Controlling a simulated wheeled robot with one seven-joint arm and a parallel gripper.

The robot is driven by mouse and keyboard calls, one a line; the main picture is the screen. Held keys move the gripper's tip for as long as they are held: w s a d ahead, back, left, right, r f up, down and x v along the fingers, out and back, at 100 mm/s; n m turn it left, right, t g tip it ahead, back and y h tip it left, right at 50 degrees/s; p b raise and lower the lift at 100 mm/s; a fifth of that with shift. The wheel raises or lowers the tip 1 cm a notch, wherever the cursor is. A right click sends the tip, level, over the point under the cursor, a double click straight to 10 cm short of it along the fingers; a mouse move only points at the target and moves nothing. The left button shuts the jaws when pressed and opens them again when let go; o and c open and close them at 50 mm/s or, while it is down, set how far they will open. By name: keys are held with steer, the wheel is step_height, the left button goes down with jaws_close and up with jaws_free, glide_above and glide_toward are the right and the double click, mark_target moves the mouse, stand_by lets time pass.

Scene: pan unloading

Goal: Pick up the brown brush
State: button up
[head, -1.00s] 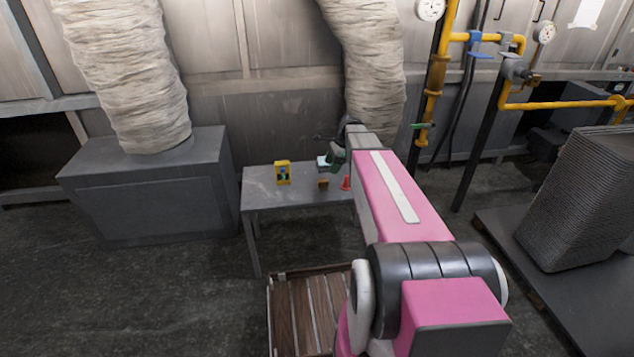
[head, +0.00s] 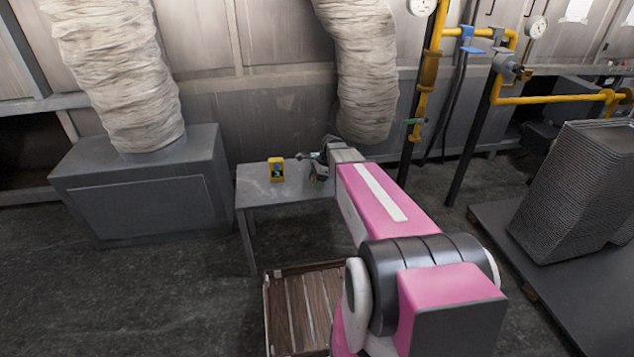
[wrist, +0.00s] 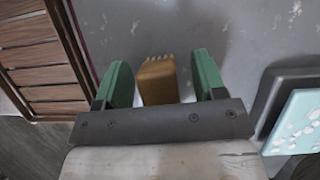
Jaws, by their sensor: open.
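The brown brush (wrist: 157,81) lies on the grey table (wrist: 230,25) in the wrist view, with a row of small pale bumps along its far edge. My gripper (wrist: 165,75) is open, with one green finger on each side of the brush. A gap shows between the brush and each finger, wider on the right. The near end of the brush is hidden by the gripper body. In the head view my gripper (head: 318,168) is over the right part of the table (head: 262,194), and the brush is hidden there.
A yellow item (head: 277,169) stands on the table, left of my gripper. A light blue block (wrist: 296,122) with white patches lies right of the gripper in the wrist view. A slatted wooden pallet (head: 300,305) is on the floor before the table.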

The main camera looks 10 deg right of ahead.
mark_target(313, 177)
steer(key=c, duration=1)
steer(key=shift+r, duration=0.1)
steer(key=shift+r, duration=0.55)
step_height(313, 177, up, 3)
steer(key=shift+f, duration=0.2)
steer(key=s+a+r, duration=0.2)
steer(key=a, duration=0.1)
steer(key=s+a+r, duration=0.2)
steer(key=s+a, duration=0.1)
steer(key=s+a+r, duration=0.2)
steer(key=a+r, duration=0.1)
steer(key=shift+s, duration=0.2)
steer(key=o, duration=0.3)
steer(key=shift+c, duration=1.1)
